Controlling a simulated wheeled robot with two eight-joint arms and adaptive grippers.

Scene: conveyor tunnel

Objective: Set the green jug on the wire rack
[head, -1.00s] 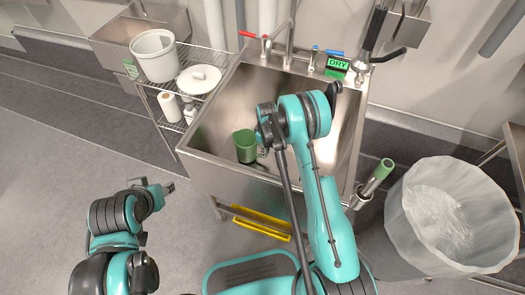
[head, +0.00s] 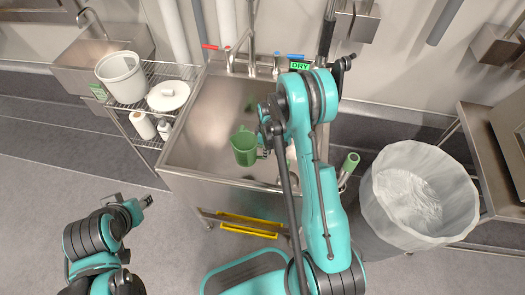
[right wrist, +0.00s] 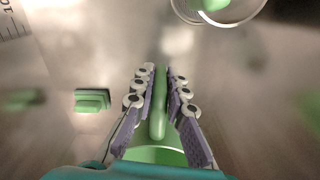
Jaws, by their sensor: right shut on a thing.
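The green jug (head: 243,149) is over the sink basin near its front wall, its handle towards the right. My right gripper (right wrist: 160,97) is shut on the jug's handle, with a finger on each side of it; the jug's rim shows below in the right wrist view. In the head view my right arm hides most of this gripper. The wire rack (head: 170,69) stands left of the sink, apart from the jug. My left gripper (head: 146,201) is over the floor in front of the rack, away from the jug; its finger opening is unclear.
A white bucket (head: 121,76) and a white lid (head: 174,96) take up much of the rack's top shelf. A paper roll (head: 143,126) is below. The sink's front rim (head: 210,178) lies beside the jug. A green block (right wrist: 92,100) is in the basin. A lined bin (head: 418,195) stands right.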

